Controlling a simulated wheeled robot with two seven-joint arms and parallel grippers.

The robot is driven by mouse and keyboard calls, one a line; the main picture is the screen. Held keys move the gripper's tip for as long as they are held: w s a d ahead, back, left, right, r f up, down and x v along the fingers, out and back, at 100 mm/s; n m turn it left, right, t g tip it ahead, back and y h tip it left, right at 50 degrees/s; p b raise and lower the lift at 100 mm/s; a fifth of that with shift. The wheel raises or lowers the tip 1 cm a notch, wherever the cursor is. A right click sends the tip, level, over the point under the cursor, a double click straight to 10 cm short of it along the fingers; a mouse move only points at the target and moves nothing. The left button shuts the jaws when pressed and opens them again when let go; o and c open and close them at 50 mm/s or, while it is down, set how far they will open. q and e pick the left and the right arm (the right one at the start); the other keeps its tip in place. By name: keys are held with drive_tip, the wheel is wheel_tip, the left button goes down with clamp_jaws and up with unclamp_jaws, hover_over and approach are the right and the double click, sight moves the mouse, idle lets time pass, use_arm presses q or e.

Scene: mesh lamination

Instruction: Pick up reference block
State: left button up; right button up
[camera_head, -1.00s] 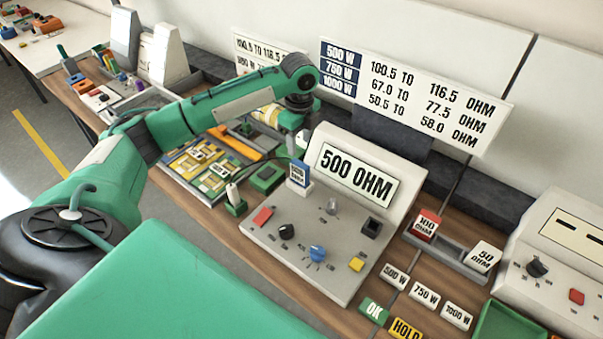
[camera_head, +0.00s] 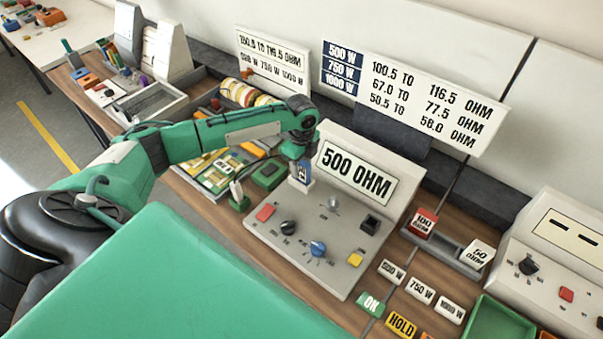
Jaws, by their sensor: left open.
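My left gripper (camera_head: 297,154) points down at the left rear of the grey meter box (camera_head: 318,222) and is open. Directly below it, a small blue and white labelled block (camera_head: 302,178) stands upright on the box. The gripper hides the block's upper part, and I cannot tell whether the fingers touch it. A red and white block marked 100 OHM (camera_head: 424,222) and a white block marked 50 OHM (camera_head: 477,254) sit in a grey tray right of the box. Which block is the reference block is not marked. My right gripper is out of view.
The box's sloped panel reads 500 OHM (camera_head: 356,172). Labels 500 W, 750 W and 1000 W (camera_head: 451,309) lie on the wooden bench. OK (camera_head: 370,304) and HOLD (camera_head: 402,324) tags lie in front. A plug and green connector (camera_head: 239,197) stand left of the box.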

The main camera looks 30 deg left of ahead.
use_arm(q)
clamp_jaws()
